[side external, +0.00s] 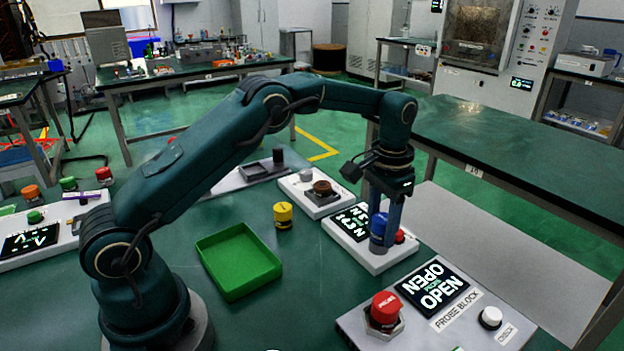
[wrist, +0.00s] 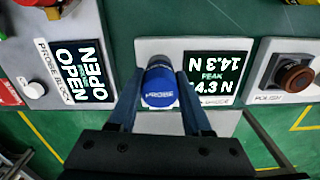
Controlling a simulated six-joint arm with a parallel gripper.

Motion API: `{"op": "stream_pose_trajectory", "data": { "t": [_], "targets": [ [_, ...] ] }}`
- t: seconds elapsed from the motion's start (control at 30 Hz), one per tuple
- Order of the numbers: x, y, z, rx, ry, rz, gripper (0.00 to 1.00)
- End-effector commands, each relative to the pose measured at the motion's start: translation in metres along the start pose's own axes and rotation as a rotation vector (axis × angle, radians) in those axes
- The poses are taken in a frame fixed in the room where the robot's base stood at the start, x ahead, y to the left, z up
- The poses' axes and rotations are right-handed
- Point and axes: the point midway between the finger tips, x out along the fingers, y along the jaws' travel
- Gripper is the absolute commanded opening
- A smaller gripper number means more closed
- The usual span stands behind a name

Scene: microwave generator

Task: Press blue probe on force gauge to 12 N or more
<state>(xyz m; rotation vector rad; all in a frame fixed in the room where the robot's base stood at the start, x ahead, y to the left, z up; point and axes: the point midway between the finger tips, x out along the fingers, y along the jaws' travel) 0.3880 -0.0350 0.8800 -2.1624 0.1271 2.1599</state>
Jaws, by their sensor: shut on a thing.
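The blue probe (side external: 378,222) stands upright on the force gauge (side external: 368,262), a white box with a dark display. In the wrist view the probe (wrist: 158,90) shows its round blue top marked PROBE. My gripper (side external: 383,232) points down, with a finger on each side of the probe; the wrist view shows the same for my gripper (wrist: 160,80). It is shut on the probe. The gauge's display (wrist: 213,80) reads 14.3 N, with PEAK between two lines of digits. The contact between the probe's lower end and the gauge is hidden.
A red knob (side external: 400,236) sits close beside the probe. The probe block panel (side external: 410,325) at the front right shows OPEN and carries a red knob (side external: 384,308) and a white button (side external: 490,317). A green tray (side external: 238,262) and yellow knob (side external: 283,213) stand left.

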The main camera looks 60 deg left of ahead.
Motion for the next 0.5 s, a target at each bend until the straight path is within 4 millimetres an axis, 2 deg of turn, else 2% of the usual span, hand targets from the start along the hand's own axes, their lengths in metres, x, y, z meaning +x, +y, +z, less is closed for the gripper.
{"op": "stream_pose_trajectory", "data": {
  "t": [0.17,0.5],
  "targets": [
    [-0.004,0.000,0.000,0.000,-0.002,-0.001,0.00],
    [-0.025,0.000,0.000,0.000,0.000,0.000,0.00]
  ]
}}
